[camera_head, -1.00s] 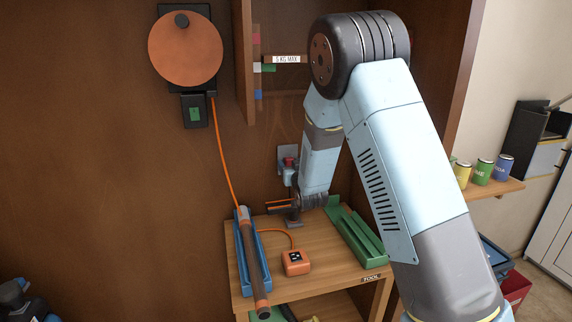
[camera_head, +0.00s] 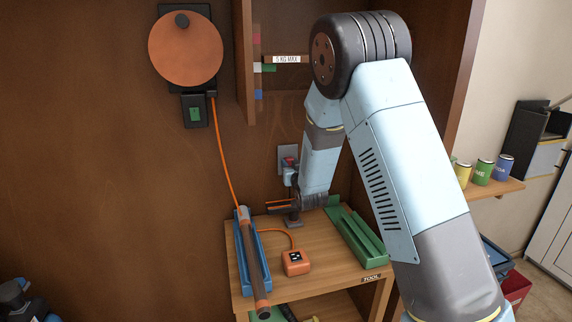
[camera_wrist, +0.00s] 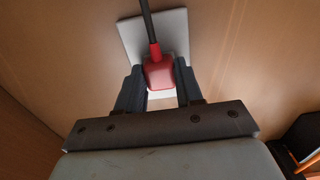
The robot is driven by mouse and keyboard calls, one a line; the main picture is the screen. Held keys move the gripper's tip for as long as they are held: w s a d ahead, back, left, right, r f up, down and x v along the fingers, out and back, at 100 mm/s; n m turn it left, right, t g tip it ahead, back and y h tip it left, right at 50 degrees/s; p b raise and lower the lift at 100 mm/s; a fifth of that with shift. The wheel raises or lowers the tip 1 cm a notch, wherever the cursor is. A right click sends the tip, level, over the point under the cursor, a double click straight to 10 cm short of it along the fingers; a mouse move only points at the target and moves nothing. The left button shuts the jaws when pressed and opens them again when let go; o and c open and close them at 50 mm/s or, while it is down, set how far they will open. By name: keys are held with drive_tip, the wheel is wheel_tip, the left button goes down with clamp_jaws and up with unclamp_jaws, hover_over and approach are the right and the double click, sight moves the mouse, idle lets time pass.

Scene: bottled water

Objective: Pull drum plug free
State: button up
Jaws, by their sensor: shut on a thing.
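A red plug (camera_wrist: 158,73) with a black cord sits between the two fingers of my gripper (camera_wrist: 160,84) in the wrist view. My gripper is shut on it. The pale grey wall plate (camera_wrist: 174,24) is right behind the plug; whether the plug's pins are still in it is hidden. In the head view the red plug (camera_head: 290,162) shows small in front of the wall plate (camera_head: 283,151), with my gripper (camera_head: 290,178) at it, partly hidden by my arm. The orange drum (camera_head: 186,50) hangs on the wall at upper left, its orange cable running down to the table.
The wooden table (camera_head: 315,268) below holds a blue tray (camera_head: 262,262) with a brown rod, an orange socket box (camera_head: 296,263) and a green tray (camera_head: 352,238). A shelf with a "5 KG MAX" label (camera_head: 286,59) is above. Cans (camera_head: 483,172) stand on a right-hand ledge.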

clamp_jaws()
drive_tip(key=shift+s, duration=0.15)
drive_tip(key=shift+v, duration=2.85)
drive_tip(key=shift+r, duration=0.1)
